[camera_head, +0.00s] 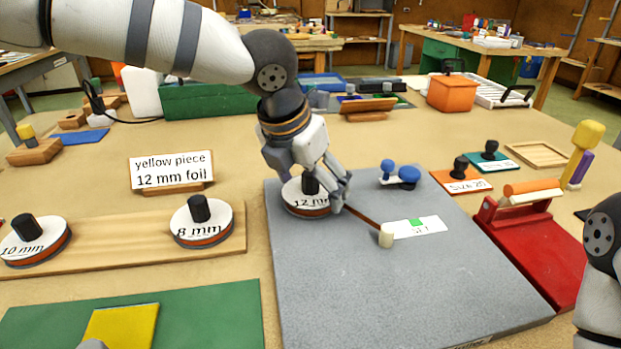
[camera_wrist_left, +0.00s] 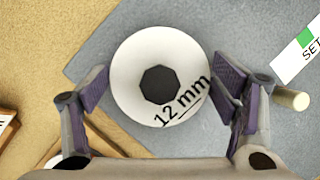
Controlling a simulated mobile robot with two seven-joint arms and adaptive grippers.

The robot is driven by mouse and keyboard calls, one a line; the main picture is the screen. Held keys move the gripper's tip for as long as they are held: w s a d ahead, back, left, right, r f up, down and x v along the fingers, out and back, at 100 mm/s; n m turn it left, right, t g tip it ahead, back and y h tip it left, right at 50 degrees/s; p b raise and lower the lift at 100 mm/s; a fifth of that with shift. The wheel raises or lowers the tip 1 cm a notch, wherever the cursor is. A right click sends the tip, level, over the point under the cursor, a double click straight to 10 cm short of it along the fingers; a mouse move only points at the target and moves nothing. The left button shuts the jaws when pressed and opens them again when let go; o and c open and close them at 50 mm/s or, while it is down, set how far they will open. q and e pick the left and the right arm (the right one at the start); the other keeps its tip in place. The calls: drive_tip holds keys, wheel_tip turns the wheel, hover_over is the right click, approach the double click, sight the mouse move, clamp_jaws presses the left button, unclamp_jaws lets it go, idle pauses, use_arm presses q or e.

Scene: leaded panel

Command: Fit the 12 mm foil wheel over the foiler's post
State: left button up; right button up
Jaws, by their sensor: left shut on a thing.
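The 12 mm foil wheel (camera_head: 305,205) is a white disc with a red-orange edge and a black knob, over the far left part of the grey board (camera_head: 360,300). My left gripper (camera_head: 324,192) is shut on its rim. The wrist view shows the wheel (camera_wrist_left: 130,62) between the two fingers (camera_wrist_left: 160,85). A brown arm (camera_head: 362,217) runs from beside the gripper to a cream roller (camera_head: 386,236), which also shows in the wrist view (camera_wrist_left: 291,98). I see no post; the wheel may hide it. I cannot tell whether the wheel rests on the board.
The 8 mm wheel (camera_head: 203,228) and 10 mm wheel (camera_head: 33,242) sit on a wooden rack (camera_head: 120,245) at left. A sign (camera_head: 171,171) reads "yellow piece 12 mm foil". A SET card (camera_head: 420,227) lies beside the roller. A red tool (camera_head: 530,245) stands at right.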

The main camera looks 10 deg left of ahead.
use_arm(q)
drive_tip(key=o, duration=1.1)
drive_tip(key=v, duration=1.2)
